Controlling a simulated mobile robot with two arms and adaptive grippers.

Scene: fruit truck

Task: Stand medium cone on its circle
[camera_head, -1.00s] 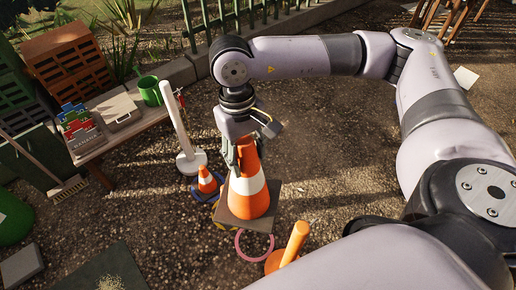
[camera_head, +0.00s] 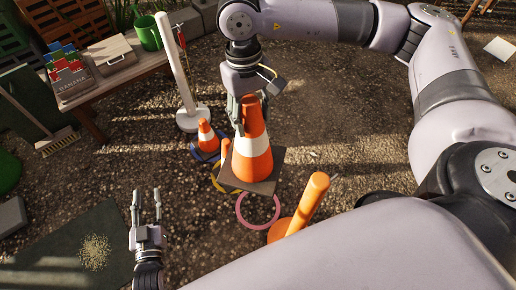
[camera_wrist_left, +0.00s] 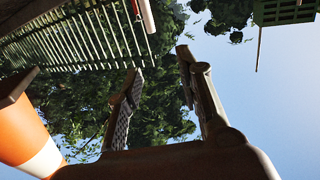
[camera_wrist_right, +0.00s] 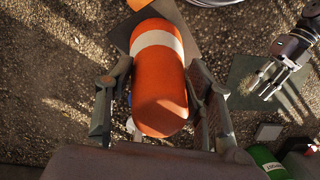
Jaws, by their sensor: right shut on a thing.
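The medium cone (camera_head: 253,162), orange with a white band and a dark square base, is upright in the head view. My right gripper (camera_head: 245,108) is shut on its top. It also fills the middle of the right wrist view (camera_wrist_right: 160,95). Its base hides part of a yellow ring (camera_head: 219,184); a pink ring (camera_head: 258,211) lies just in front. I cannot tell the exact height of the base above the ground. My left gripper (camera_head: 147,198) is open and empty at lower left, fingers pointing up.
A smaller cone (camera_head: 207,137) stands on a blue ring behind and left. An orange post with a round base (camera_head: 306,205) is at the right, close to the pink ring. A white post (camera_head: 180,75) stands behind, beside the bench (camera_head: 128,72). A dark mat (camera_head: 50,245) lies lower left.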

